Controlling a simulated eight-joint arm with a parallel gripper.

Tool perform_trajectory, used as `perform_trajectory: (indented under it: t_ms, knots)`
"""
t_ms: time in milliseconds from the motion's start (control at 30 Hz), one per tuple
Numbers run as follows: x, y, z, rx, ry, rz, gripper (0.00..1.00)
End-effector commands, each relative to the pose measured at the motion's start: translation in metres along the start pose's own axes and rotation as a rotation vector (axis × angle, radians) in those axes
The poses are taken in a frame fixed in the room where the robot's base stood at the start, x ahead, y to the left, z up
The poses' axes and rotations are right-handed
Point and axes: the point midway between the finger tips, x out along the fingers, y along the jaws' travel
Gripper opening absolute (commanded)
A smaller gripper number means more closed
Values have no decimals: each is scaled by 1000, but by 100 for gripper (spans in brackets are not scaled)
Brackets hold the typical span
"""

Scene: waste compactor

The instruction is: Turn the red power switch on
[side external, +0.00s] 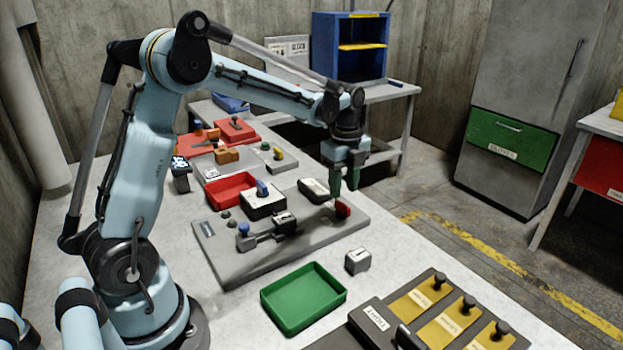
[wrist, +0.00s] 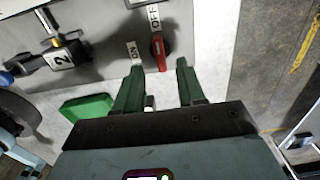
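The red power switch (wrist: 158,50) is on the grey panel in the wrist view, with a white mark along its handle. The handle lies nearly upright in that picture, its upper end toward the OFF label (wrist: 154,16). The ON label (wrist: 133,53) is to its left. In the side view the red switch (side external: 343,210) is at the panel's right end. My gripper (side external: 345,192) points down just above it. In the wrist view my gripper (wrist: 159,66) is open, with one finger either side of the switch's lower end. I cannot tell whether either finger touches it.
The grey panel (side external: 225,262) also carries a blue-knobbed lever (side external: 243,230) and a black-and-white block with a blue handle (side external: 262,190). A green tray (side external: 303,297) and a small grey block (side external: 358,261) are in front. A red tray (side external: 230,188) is behind.

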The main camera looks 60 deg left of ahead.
Motion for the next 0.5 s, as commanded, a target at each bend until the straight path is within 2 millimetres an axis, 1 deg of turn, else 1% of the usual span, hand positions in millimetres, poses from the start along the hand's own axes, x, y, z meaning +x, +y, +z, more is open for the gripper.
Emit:
perform_trajectory:
  t_ms: [33,200,333,500]
  knots:
    - [10,0,0,0,0,0,39]
    - [33,0,0,0,0,0,39]
    - [43,0,0,-1,0,0,39]
    - [47,0,0,-1,0,0,39]
